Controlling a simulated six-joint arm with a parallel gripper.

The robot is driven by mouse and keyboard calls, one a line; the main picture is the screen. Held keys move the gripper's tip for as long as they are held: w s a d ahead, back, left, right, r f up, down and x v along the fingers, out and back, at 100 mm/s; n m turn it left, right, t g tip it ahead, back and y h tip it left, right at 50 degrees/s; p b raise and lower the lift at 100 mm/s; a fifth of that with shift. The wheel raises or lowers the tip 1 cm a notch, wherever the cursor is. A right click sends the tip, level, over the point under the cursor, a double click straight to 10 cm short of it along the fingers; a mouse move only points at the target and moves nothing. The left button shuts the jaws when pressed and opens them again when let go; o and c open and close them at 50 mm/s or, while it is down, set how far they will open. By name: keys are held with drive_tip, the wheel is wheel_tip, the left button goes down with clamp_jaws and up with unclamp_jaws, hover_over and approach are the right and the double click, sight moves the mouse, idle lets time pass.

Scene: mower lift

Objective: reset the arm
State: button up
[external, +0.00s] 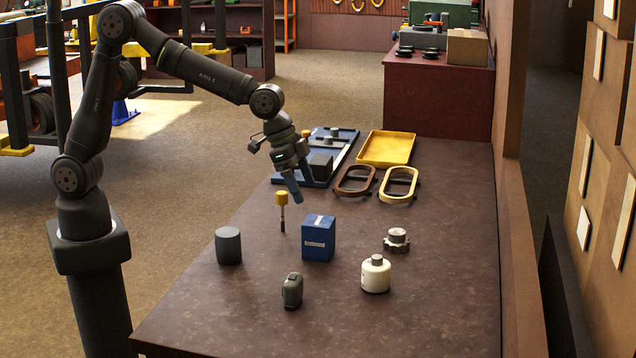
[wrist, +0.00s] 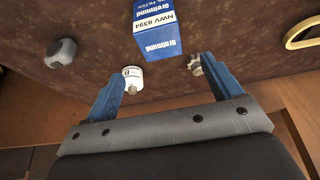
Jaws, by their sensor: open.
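My arm reaches over the brown table from the left. My gripper (external: 294,186) hangs above the table, behind the blue box in the external view. Its blue fingers, also in the wrist view (wrist: 162,78), are spread apart with nothing held between them. The blue box (external: 318,240) with a white label stands on the table; it also shows in the wrist view (wrist: 157,28). A white bottle (external: 375,276) stands to its right and appears near the left finger in the wrist view (wrist: 132,78).
Around stand a dark cylinder (external: 228,247), a yellow-topped tool (external: 282,200), a dark rounded case (external: 292,291) and a metal part (external: 396,240). Behind lie oval frames (external: 354,181), a yellow tray (external: 385,160) and a blue tray (external: 318,184). The table's front is clear.

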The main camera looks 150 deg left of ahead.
sight(324, 221)
drive_tip(key=shift+f, duration=0.1)
drive_tip(key=x, duration=1.2)
drive_tip(key=shift+r, duration=2.05)
drive_tip(key=shift+f, duration=0.15)
